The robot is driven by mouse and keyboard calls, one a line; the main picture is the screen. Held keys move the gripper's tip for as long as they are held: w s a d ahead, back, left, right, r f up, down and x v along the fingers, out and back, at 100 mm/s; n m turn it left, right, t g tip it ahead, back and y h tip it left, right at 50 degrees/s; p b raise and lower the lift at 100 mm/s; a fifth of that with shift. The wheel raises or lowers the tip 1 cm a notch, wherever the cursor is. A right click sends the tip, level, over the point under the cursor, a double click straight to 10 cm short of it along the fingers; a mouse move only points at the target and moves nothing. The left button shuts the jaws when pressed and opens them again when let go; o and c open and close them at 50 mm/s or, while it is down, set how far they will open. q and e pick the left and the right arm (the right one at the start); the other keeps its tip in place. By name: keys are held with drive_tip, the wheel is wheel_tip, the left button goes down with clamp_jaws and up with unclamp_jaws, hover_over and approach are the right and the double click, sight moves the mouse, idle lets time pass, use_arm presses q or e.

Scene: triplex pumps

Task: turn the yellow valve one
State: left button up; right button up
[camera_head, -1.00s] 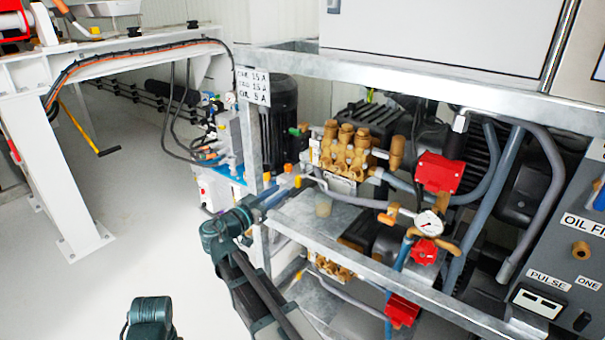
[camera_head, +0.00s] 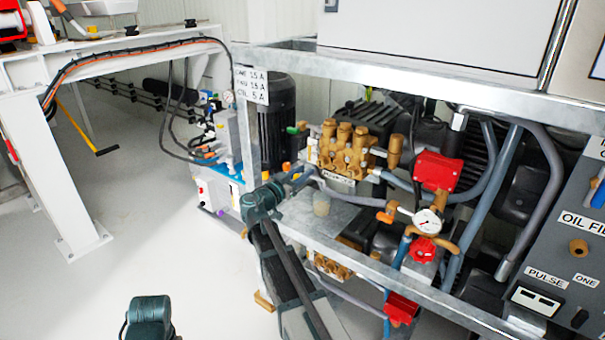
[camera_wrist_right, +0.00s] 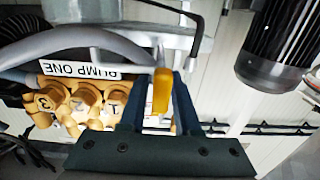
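The yellow valve handle (camera_wrist_right: 161,92) shows in the right wrist view beside the upside-down PUMP ONE label (camera_wrist_right: 86,70). My right gripper (camera_wrist_right: 164,88) is open, with its two dark blue fingers on either side of the handle. I cannot tell whether either finger touches it. In the head view my right gripper (camera_head: 298,180) reaches the left end of the brass pump (camera_head: 343,150), above the metal shelf. The handle is hard to make out there. My left gripper is not in view; only a teal joint of my left arm shows at the bottom.
A galvanized frame rail (camera_head: 370,267) runs in front of the pump. Grey hoses, a pressure gauge (camera_head: 428,220) and red valve parts (camera_head: 438,172) lie to the right. A black motor (camera_head: 277,120) stands behind. The floor at left is clear.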

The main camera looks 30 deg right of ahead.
clamp_jaws()
drive_tip(key=shift+n, duration=0.3)
drive_tip(key=n, duration=0.3)
drive_tip(key=shift+w+a+n, duration=0.1)
drive_tip(key=shift+w+n, duration=0.1)
drive_tip(key=shift+n, duration=0.1)
drive_tip(key=shift+w+a+f+n, duration=0.1)
drive_tip(key=shift+n, duration=0.8)
drive_tip(key=shift+w+f+n, duration=0.1)
drive_tip(key=shift+n, duration=0.8)
unclamp_jaws()
